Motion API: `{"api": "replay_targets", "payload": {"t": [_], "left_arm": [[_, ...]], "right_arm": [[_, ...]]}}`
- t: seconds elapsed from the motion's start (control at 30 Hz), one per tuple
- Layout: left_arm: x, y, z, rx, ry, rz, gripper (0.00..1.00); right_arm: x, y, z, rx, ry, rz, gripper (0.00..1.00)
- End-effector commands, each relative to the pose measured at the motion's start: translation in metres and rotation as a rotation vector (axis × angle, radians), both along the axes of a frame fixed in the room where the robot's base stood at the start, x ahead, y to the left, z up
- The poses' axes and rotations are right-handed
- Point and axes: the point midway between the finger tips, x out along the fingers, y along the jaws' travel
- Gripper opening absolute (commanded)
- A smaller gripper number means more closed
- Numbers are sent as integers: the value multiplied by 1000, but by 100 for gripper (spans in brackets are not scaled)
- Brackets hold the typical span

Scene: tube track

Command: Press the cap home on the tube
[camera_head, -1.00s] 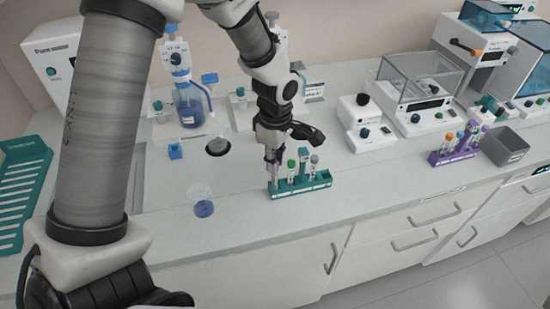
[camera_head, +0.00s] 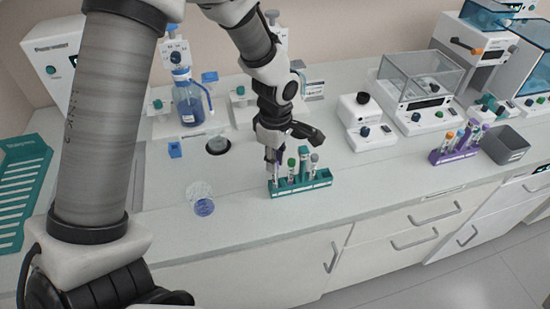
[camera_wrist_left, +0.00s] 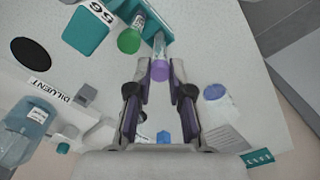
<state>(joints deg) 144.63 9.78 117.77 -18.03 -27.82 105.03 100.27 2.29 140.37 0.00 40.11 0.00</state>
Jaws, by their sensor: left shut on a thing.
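My left gripper (camera_head: 273,163) is at the left end of a teal tube rack (camera_head: 315,185), reaching down from above. In the left wrist view its two fingertips (camera_wrist_left: 159,75) are shut on either side of a purple cap (camera_wrist_left: 159,70). The cap is at the end of a clear tube (camera_wrist_left: 159,46) standing in the rack. I cannot tell whether the cap is fully seated. In the head view, the fingers mostly hide this tube. My right gripper is in neither view.
A green-capped tube (camera_head: 291,163) stands close beside the gripper, with a grey-capped tube (camera_head: 314,158) farther right. A purple rack (camera_head: 440,157) is far right. Bare counter lies between the racks.

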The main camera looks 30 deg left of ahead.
Motion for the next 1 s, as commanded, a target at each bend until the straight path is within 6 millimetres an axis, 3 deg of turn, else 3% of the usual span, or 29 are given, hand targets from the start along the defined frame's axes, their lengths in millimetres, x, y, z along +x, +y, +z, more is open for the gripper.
{"api": "replay_targets", "payload": {"t": [0.43, 0.5, 0.53, 1.0], "left_arm": [[0, 0, -3, 0, 1, 0, 10], [0, 0, -3, 0, 1, 0, 41], [0, 0, -3, 0, 1, 0, 49], [0, 0, -3, 0, 1, 0, 49]], "right_arm": [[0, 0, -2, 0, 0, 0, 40], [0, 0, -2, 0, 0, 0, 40], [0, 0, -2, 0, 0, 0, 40], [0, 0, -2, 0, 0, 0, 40]]}}
